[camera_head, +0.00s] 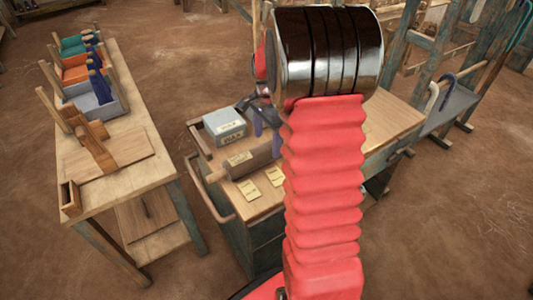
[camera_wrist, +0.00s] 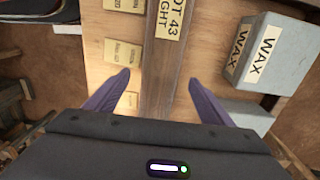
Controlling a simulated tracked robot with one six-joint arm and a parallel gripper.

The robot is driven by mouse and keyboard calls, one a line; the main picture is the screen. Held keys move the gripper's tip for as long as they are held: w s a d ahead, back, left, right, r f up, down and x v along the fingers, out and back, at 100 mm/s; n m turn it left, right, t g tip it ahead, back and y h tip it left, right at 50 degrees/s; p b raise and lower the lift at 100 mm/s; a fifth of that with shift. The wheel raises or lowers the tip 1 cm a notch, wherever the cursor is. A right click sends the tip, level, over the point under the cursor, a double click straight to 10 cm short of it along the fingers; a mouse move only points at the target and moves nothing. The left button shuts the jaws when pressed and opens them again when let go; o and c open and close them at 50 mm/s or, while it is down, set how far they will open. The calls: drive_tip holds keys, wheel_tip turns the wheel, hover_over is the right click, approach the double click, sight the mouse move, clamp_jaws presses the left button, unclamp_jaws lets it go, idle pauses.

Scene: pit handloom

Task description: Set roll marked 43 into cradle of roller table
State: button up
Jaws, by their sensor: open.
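A brown roll (camera_wrist: 165,70) with a pale label reading "43" runs lengthwise between my fingers in the wrist view. In the head view a brown roll (camera_head: 262,155) lies on the cart's wooden top, partly hidden by my arm. My gripper (camera_wrist: 158,92) is open, with one purple finger on each side of the roll and visible gaps. I cannot tell how far above it the fingertips are. On the left table (camera_head: 132,120) stands a wooden fixture (camera_head: 95,150) with upright pieces; I cannot tell whether it is the roller table's cradle.
A grey block marked WAX (camera_wrist: 268,55) stands right of the roll; a grey block (camera_head: 224,127) also shows in the head view. Paper tags (camera_wrist: 122,52) lie left of the roll. Coloured trays (camera_head: 75,70) sit at the left table's far end. Bare floor separates table and cart.

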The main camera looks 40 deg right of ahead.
sight(266, 146)
drive_tip(key=shift+w+a+f, duration=0.1)
drive_tip(key=shift+f, duration=2.5)
drive_tip(key=shift+r, duration=0.1)
drive_tip(key=c, duration=1.8)
drive_tip(key=shift+r, duration=5)
drive_tip(key=shift+c, duration=0.2)
